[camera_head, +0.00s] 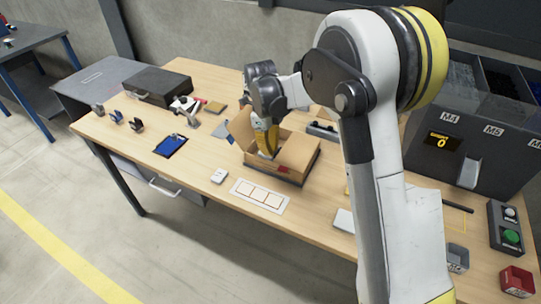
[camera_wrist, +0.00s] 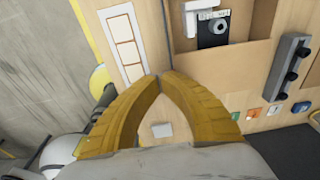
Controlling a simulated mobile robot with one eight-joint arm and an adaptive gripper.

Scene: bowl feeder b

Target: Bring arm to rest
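My gripper (camera_head: 265,152) is in front of and above the open cardboard box (camera_head: 300,152) in the head view, and my arm hides part of the box. In the wrist view, the yellow fingertips of my gripper (camera_wrist: 160,76) meet, with nothing seen between them. The cardboard box (camera_wrist: 240,60) lies beyond the tips there. A dark device with a round lens-like spot (camera_wrist: 214,31) and a white piece (camera_wrist: 200,5) are inside it. Below the tips, a small white block (camera_wrist: 162,130) lies on the table, seen through the gap between the curved fingers.
A white card with square outlines (camera_head: 259,195) and a white item (camera_head: 219,176) lie on the wooden table (camera_head: 200,205). A blue tray (camera_head: 170,145), dark case (camera_head: 156,86), labelled bins (camera_head: 465,130) and button box (camera_head: 505,228) stand around.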

